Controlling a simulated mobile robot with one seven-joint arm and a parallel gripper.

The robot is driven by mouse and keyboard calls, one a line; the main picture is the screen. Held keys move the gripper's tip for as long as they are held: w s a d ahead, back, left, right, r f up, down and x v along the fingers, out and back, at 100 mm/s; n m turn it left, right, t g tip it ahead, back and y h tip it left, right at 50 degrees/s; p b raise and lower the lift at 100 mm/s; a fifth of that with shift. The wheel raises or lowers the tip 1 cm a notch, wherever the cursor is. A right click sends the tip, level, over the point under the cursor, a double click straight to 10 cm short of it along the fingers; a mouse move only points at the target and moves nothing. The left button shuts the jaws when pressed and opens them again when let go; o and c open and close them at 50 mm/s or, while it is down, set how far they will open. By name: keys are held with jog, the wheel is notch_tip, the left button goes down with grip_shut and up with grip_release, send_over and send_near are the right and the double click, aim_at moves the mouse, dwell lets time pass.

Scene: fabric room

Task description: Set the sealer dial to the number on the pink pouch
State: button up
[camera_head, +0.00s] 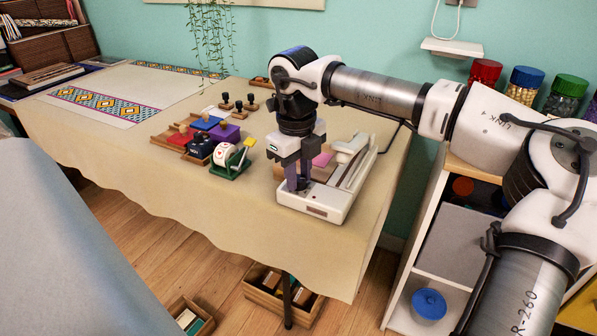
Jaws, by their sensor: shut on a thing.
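The white sealer (318,207) stands near the front right of the cloth-covered table, with its raised arm (350,152) towards the back. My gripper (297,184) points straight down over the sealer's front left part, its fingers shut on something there. The fingers hide what they hold; it sits where a dial could be, but I cannot make out the dial or its numbers. A pink pouch (322,159) lies on the sealer just behind my gripper, partly hidden by it. Any number on the pouch is too small to read.
The table's left middle (110,138) is mostly clear. A shelf unit with jars (525,88) stands at right.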

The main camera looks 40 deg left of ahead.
jog(key=o, duration=1)
jog(key=r, duration=0.4)
jog(key=r+p, duration=0.1)
jog(key=r, duration=0.4)
jog(key=r+p, duration=0.1)
jog(key=r, duration=0.4)
jog(key=shift+s, duration=0.3)
jog(key=shift+f, duration=0.1)
